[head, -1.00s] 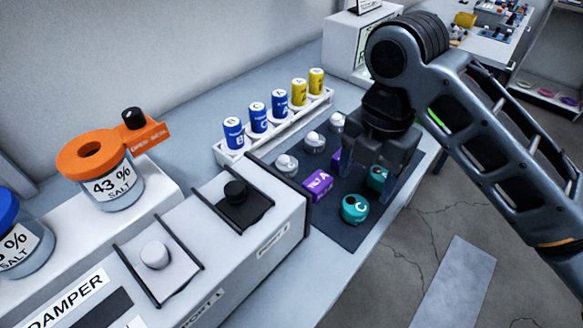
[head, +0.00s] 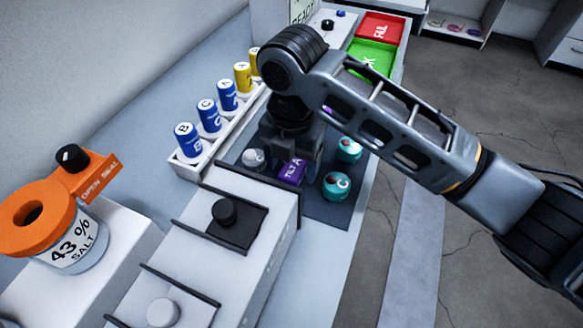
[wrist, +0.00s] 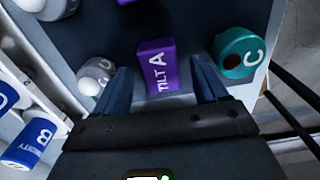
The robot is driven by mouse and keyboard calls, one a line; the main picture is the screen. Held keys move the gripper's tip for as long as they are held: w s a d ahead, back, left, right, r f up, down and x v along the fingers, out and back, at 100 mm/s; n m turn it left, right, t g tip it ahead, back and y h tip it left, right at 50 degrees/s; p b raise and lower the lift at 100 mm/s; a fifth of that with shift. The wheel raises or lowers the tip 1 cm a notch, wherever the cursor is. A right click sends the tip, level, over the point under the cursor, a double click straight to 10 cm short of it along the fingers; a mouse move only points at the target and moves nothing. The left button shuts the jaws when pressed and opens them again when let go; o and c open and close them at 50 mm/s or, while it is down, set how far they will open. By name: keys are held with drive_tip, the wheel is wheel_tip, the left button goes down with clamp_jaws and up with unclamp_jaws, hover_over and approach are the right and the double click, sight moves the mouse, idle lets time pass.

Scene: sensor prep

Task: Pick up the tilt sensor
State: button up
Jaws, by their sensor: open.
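The tilt sensor is a purple block marked "TILT A" (wrist: 157,66), standing on a dark mat (wrist: 190,22). In the wrist view it lies ahead of and between the two fingers of my gripper (wrist: 160,86), which is open and empty. In the head view the purple block (head: 291,171) shows just below my gripper (head: 292,158), partly hidden by it. Whether the fingers are level with the block is hard to tell. Another purple piece (wrist: 127,1) is cut off at the top of the wrist view.
A teal round sensor marked C (head: 336,186) stands right of the block, with another teal one (head: 349,150) behind. A white-capped grey sensor (head: 253,159) is close on the left. A white rack (head: 187,171) holds blue and yellow cylinders. A white console (head: 262,212) borders the mat.

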drive_tip(key=shift+f, duration=0.85)
drive_tip(key=c, duration=1.1)
